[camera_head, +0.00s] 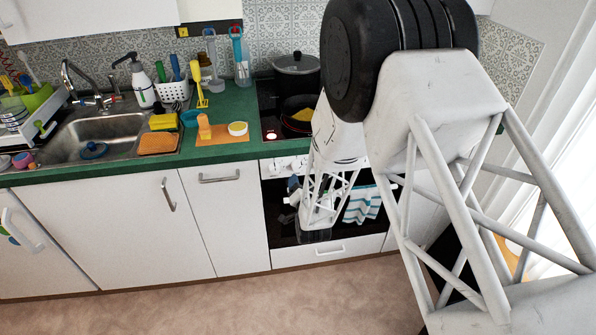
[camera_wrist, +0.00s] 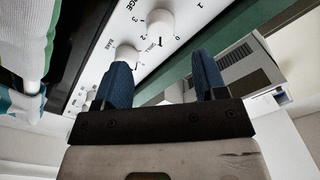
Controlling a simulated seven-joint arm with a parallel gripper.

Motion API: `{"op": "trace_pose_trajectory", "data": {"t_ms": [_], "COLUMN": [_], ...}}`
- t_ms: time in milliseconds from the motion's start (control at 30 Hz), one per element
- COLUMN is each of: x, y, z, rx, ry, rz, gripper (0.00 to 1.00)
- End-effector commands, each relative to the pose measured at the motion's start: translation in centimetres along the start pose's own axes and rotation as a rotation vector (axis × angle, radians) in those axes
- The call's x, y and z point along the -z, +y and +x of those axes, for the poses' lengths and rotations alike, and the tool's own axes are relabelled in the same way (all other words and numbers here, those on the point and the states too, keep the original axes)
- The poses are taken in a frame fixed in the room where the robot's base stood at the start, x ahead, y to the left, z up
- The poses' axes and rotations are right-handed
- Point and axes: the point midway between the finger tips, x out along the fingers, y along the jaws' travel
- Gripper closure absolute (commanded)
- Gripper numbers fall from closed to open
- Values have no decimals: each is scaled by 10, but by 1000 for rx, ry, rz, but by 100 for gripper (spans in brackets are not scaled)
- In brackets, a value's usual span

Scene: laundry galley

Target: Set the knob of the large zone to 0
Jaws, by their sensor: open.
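The white control panel (camera_head: 274,168) is on the front of the stove, below the counter edge, partly hidden by my arm. In the wrist view two white knobs show: one (camera_wrist: 160,24) with numbers around it, and one (camera_wrist: 127,54) nearer my fingers. The lettering is partly cut off and slanted, so I cannot tell which knob is the large zone's or its exact setting. My gripper (camera_wrist: 163,80) has two blue fingers, spread apart and empty. Its left fingertip is just below the nearer knob; I cannot tell whether they touch.
A striped towel (camera_head: 362,204) hangs on the oven front, right of my gripper, and shows close at left in the wrist view. A lidded pot (camera_head: 297,72) and a pan (camera_head: 298,104) stand on the dark cooktop (camera_head: 270,112). The floor (camera_head: 190,305) in front is clear.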

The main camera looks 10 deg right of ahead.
Motion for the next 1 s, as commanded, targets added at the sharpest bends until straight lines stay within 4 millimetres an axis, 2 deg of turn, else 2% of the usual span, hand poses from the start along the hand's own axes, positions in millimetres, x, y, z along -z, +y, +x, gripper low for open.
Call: {"op": "trace_pose_trajectory", "data": {"t_ms": [167,633,1000], "x": [0,0,0], "y": [0,0,0], "z": [12,62,75], "rx": [0,0,-1], "ry": [0,0,-1], "rz": [0,0,0], "gripper": [35,35,35]}}
